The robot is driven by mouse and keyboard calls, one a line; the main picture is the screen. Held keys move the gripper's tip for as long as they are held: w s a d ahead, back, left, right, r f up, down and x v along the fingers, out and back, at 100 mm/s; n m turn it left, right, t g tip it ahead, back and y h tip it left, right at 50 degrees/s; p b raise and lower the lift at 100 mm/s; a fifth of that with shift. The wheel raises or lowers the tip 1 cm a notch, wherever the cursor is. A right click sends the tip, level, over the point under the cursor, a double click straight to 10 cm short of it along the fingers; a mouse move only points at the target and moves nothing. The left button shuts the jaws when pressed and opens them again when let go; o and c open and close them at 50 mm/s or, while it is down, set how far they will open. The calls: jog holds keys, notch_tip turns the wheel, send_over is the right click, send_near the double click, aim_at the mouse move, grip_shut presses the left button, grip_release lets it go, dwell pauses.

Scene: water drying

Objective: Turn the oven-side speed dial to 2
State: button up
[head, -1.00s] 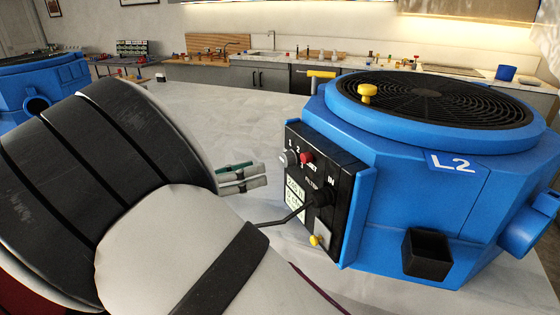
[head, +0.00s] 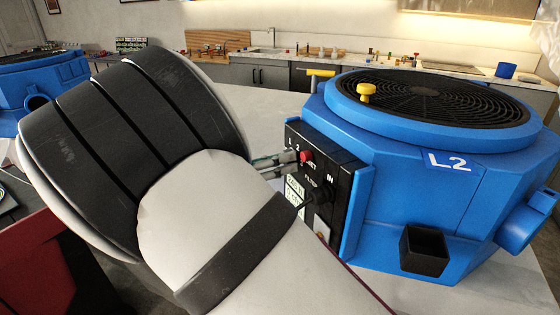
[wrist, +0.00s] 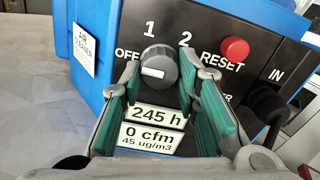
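A blue air cleaner marked L2 (head: 450,165) stands on the pale bench at right. Its black control panel (head: 330,180) faces my arm. In the wrist view the round grey speed dial (wrist: 160,62) has a white mark on its left side, toward OFF; the labels 1 and 2 lie above and to the right. My gripper (wrist: 162,78), with green finger pads, is open, its fingertips at either side of the dial's lower part. Contact cannot be told. In the head view my gripper (head: 284,162) reaches the panel's left part and hides the dial.
A red RESET button (wrist: 235,49) sits right of the dial, and a dark plug with cable (wrist: 270,102) is farther right. The display (wrist: 152,137) reads 0 cfm. Another blue unit (head: 40,90) stands far left. A counter (head: 350,65) runs behind.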

jog(key=c, duration=0.3)
jog(key=m+p, duration=0.1)
jog(key=m, duration=1)
jog(key=m+p, duration=0.2)
jog(key=m, duration=1)
jog(key=shift+w+a+r+m, duration=0.1)
jog(key=shift+w+r+m, duration=0.1)
jog(key=shift+m, duration=0.1)
dwell(0.4)
jog(key=o, duration=1.2)
jog(key=shift+c, duration=0.2)
